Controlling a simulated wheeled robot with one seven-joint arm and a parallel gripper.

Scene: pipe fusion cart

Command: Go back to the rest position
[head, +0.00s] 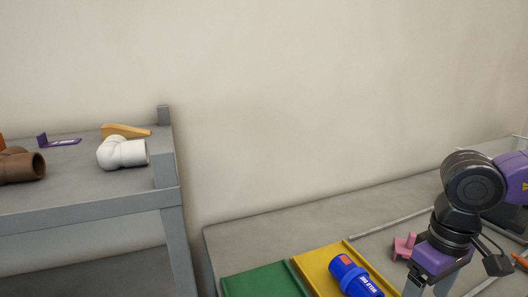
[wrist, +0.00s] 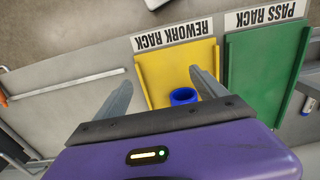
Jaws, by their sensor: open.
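My gripper (wrist: 160,98) is open and empty in the wrist view, its two grey fingers spread over the bench. In the head view my gripper (head: 428,284) is at the lower right, partly cut off by the bottom edge, just right of a blue cylindrical part (head: 354,276). The blue part lies on the yellow rework rack (head: 318,272). In the wrist view the blue part (wrist: 183,96) shows between the fingers, apart from them, with its lower portion hidden behind my gripper body.
A green pass rack (head: 255,283) lies left of the yellow one. A pink part (head: 404,246) sits behind my gripper. A grey cart (head: 90,200) at left holds a white elbow (head: 122,152), a brown pipe fitting (head: 22,166), a yellow wedge (head: 125,131) and a purple piece (head: 60,142).

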